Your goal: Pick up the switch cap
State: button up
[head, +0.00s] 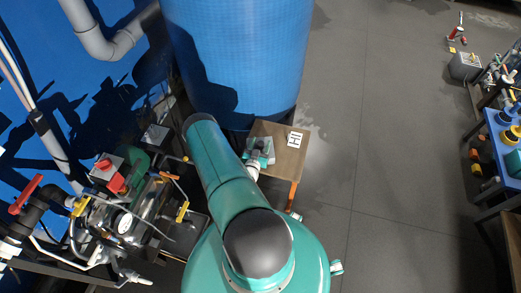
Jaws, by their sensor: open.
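I cannot single out the switch cap for certain. A grey box with a red top (104,165) stands among the equipment at the left, with another red piece (117,183) beside it. My teal arm reaches up the middle of the head view and hides part of the scene. My gripper (261,153) shows small and partly hidden beyond the arm, over the left part of a small brown table (287,160). It is open, and I see nothing held in it. Its fingertips are too small to make out clearly.
A big blue tank (240,55) stands behind the small table. Pipes, valves and a gauge (125,223) crowd the left side by the blue wall. A blue bench (503,140) with coloured items is at the far right. The grey floor between is clear.

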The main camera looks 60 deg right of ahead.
jog(key=shift+c, duration=0.2)
jog(key=c, duration=1.1)
grip_shut()
jog(key=shift+r, duration=0.15)
